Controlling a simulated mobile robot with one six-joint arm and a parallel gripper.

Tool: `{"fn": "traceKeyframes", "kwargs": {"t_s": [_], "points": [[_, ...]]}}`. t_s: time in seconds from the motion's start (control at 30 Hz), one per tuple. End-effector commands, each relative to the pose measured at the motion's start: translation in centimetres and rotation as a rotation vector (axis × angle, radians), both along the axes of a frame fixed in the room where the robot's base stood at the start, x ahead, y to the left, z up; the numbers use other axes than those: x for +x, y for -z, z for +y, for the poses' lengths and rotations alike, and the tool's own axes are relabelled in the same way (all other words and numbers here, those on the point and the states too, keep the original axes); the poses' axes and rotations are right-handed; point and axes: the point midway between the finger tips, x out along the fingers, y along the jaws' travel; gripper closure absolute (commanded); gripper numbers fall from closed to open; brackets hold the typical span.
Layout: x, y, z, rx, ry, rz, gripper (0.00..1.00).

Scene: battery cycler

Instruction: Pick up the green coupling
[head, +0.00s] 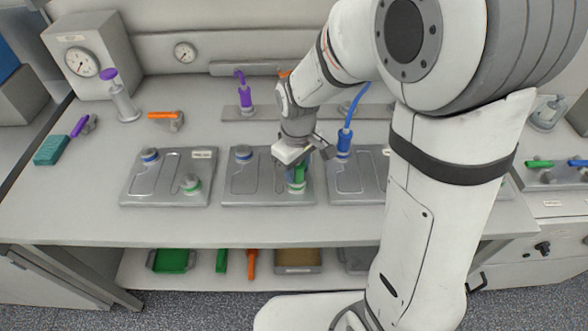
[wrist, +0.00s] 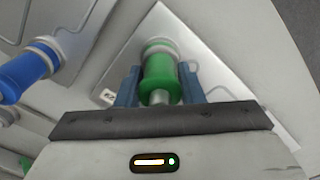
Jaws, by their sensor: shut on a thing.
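The green coupling (wrist: 158,75) stands between the two blue-grey fingers of my gripper (wrist: 159,88) in the wrist view. My gripper is shut on it. In the head view the green coupling (head: 297,174) shows below my gripper (head: 302,165), at the right side of the middle grey plate (head: 262,190). In the wrist view its far end meets a pale ring fitting on the plate. I cannot tell whether it is still seated there or lifted slightly.
A blue coupling with a hose (head: 344,142) stands on the right plate (head: 352,185), close to my gripper; it also shows in the wrist view (wrist: 25,75). A purple coupling (head: 245,95) stands behind. An orange-handled valve (head: 165,116) lies left. The bench front (head: 200,225) is clear.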

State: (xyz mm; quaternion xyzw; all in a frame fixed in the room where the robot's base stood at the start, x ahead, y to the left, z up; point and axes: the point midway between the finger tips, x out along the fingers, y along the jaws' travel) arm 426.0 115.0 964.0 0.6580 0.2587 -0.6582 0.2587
Motion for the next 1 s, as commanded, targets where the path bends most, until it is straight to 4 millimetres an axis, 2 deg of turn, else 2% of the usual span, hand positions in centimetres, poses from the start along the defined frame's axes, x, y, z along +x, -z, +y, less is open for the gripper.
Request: {"fn": "traceKeyframes", "kwargs": {"t_s": [0.1,0.37,0.47,0.8,1.0], "points": [[0.0,0.0,0.0,0.0,0.0,0.0,0.93],[0.0,-0.3,0.1,0.001,-0.001,-0.002,0.93],[0.1,-1.4,0.1,0.001,-0.001,-0.004,0.93],[0.0,-8.0,0.1,0.001,-0.002,-0.004,0.93],[0.0,-9.9,0.1,0.001,-0.002,-0.001,0.93]]}}
